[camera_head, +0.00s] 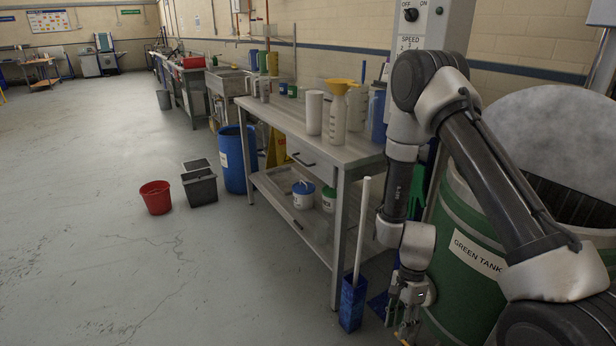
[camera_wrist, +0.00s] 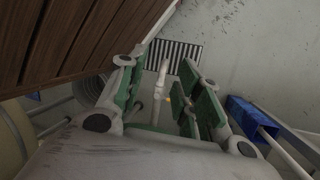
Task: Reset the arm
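My arm reaches down along the right side of the head view, in front of the green tank (camera_head: 465,283) with its "GREEN TANK" label. My gripper (camera_head: 408,325) hangs low beside the tank, near the floor, partly cut off by the bottom edge. In the wrist view my gripper (camera_wrist: 163,95) has its two green-padded fingers spread apart. A thin white pipe-like thing (camera_wrist: 159,85) shows between them, apparently beyond the fingers and not touched by either. I see nothing held.
A blue holder (camera_head: 352,302) with a white stick stands left of my gripper; it also shows in the wrist view (camera_wrist: 248,113). A metal table (camera_head: 330,150) with bottles is behind it. Brown slats (camera_wrist: 60,40) lie close at upper left. Open floor (camera_head: 120,270) is left.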

